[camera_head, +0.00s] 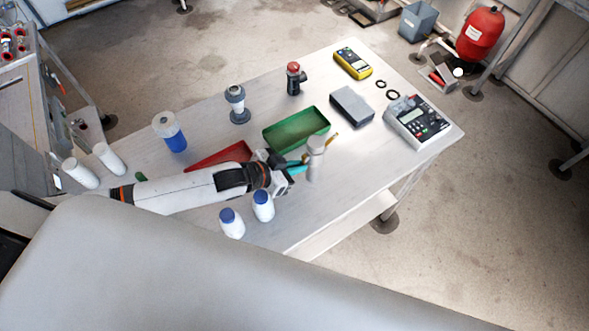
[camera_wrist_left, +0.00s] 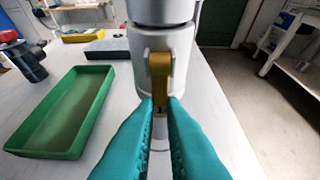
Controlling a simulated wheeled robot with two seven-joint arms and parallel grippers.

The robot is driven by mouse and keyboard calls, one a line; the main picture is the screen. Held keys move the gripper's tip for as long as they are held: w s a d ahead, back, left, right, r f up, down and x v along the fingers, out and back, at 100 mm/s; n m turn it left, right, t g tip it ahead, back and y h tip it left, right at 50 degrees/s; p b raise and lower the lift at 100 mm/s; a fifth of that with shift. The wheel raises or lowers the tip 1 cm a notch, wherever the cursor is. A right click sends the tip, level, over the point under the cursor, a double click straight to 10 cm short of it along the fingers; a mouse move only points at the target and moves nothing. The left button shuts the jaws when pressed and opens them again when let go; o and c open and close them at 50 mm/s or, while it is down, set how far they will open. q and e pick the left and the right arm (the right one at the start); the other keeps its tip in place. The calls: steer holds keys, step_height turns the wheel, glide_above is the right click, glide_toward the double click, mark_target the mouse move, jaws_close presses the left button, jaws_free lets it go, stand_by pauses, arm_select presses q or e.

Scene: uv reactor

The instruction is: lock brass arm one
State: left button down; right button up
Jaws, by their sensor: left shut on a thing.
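A grey cylindrical fitting (camera_head: 315,160) stands upright near the front edge of the table; it fills the upper middle of the left wrist view (camera_wrist_left: 166,75). A brass arm marked 1 (camera_wrist_left: 160,75) hangs down along its near side. My left gripper (camera_head: 302,163) is shut on the lower end of this arm, its teal fingers (camera_wrist_left: 160,110) on either side of it. Another brass piece (camera_head: 333,139) sticks out on the far side of the fitting. My right gripper is not in view.
A green tray (camera_head: 318,131) and a red tray (camera_head: 195,164) lie beside my left arm. Blue-capped white bottles (camera_head: 232,228) stand close in front of it. A grey block (camera_head: 352,106), yellow meter (camera_head: 352,62) and a control box (camera_head: 417,122) lie farther right.

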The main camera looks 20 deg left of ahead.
arm_select(q)
steer(key=c, duration=1.5)
jaws_free()
steer(key=shift+b+v, duration=1)
steer(key=shift+v, duration=4.9)
